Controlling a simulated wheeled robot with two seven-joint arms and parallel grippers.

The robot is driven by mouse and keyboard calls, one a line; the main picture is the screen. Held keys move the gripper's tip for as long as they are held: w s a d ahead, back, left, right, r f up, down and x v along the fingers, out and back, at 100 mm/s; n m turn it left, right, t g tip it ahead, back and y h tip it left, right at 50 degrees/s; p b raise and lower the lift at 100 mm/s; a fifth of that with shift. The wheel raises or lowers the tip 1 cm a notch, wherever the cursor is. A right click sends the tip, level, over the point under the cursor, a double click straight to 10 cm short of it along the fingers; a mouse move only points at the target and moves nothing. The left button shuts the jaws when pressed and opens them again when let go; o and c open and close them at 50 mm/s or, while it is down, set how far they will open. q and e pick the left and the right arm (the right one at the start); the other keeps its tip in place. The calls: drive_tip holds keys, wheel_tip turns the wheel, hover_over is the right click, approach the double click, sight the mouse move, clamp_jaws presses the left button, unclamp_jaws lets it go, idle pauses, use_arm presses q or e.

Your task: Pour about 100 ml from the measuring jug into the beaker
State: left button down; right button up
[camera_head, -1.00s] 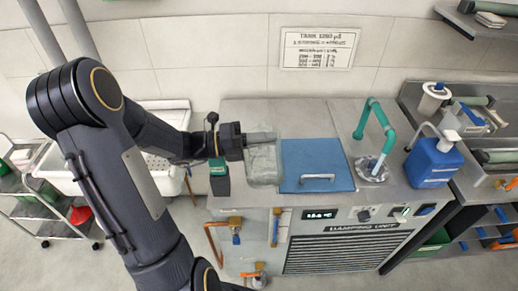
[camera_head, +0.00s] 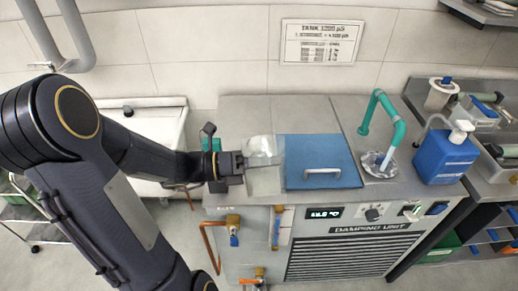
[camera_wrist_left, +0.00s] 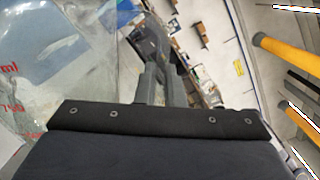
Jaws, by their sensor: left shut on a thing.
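My left gripper (camera_head: 246,160) reaches in from the left at the damping unit's left side. It is shut on the clear measuring jug (camera_head: 265,180), beside the blue lid. In the left wrist view, the jug (camera_wrist_left: 60,75) fills the left side, with red "ml" markings on its wall. The gripper fingers (camera_wrist_left: 160,85) show beyond the dark wrist housing. The jug's exact tilt and liquid level are hard to make out. I cannot make out the beaker as a separate thing. My right gripper is not in view.
The blue lid (camera_head: 320,150) with a handle lies on the damping unit (camera_head: 345,220). A teal tap (camera_head: 378,120) and a blue canister (camera_head: 443,155) stand to its right. A white basin (camera_head: 150,125) is behind my arm. The unit's back top (camera_head: 290,110) is clear.

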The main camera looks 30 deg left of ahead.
use_arm(q)
drive_tip(key=shift+s+d+f+m, duration=0.2)
drive_tip(key=shift+s+f+m, duration=0.1)
drive_tip(key=shift+m, duration=0.2)
drive_tip(key=shift+r, duration=0.1)
idle(1.4)
drive_tip(key=shift+s+d+f+b, duration=0.1)
drive_tip(key=shift+f+b, duration=0.15)
drive_tip(key=shift+b, duration=0.1)
drive_tip(key=s+d+f+m+b, duration=0.4)
drive_tip(key=f+m+b, duration=0.6)
drive_tip(key=b, duration=0.3)
drive_tip(key=shift+s+f+g, duration=0.4)
drive_tip(key=shift+s+f, duration=0.1)
drive_tip(key=shift+s, duration=0.35)
